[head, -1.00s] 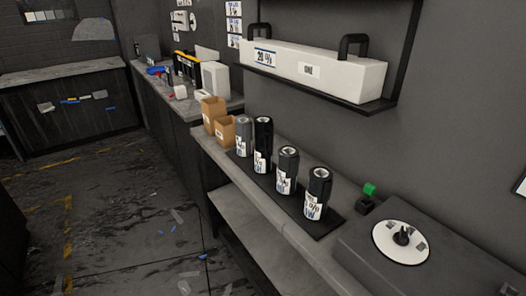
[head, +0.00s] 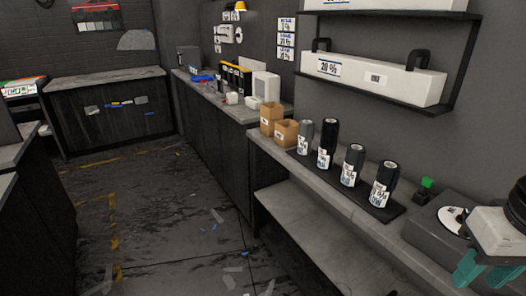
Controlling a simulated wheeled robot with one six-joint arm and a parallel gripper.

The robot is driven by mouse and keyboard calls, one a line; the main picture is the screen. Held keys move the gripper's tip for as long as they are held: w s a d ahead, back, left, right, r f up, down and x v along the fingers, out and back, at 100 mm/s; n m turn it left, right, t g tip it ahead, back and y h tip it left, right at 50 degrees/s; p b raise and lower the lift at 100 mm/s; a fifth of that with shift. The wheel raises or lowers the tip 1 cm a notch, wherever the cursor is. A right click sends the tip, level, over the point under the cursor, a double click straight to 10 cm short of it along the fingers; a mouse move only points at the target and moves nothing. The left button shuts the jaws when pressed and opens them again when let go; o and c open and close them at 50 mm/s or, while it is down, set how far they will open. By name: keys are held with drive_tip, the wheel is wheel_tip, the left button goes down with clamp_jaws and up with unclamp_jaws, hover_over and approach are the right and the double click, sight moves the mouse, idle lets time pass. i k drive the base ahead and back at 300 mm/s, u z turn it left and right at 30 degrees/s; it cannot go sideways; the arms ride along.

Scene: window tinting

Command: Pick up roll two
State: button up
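Several dark film rolls stand upright in a row on a black mat (head: 390,212) on the grey counter. They are a grey roll (head: 305,137) at the far end, a black roll (head: 327,143), a grey roll (head: 352,165) and a black roll (head: 384,185) nearest me. Each has a white label with print too small to read surely, so I cannot tell which is roll two. My gripper (head: 484,273) shows at the bottom right corner, with two teal fingers apart and nothing seen between them. It is apart from the rolls, to their right in the picture.
Cardboard boxes (head: 286,133) stand behind the rolls. A wall shelf (head: 420,101) with a long white box (head: 380,78) hangs above them. A grey machine with a white disc (head: 452,220) and a green button (head: 427,183) is at right. The littered floor (head: 185,220) at left is open.

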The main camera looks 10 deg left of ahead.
sight(330, 127)
drive_tip(key=u, duration=0.05)
drive_tip(key=k, duration=1)
drive_tip(key=u, duration=1.4)
drive_tip(key=i, duration=1.3)
drive_tip(key=z, duration=0.8)
drive_tip(key=i, duration=0.6)
drive_tip(key=z, duration=0.7)
drive_tip(key=i, duration=0.45)
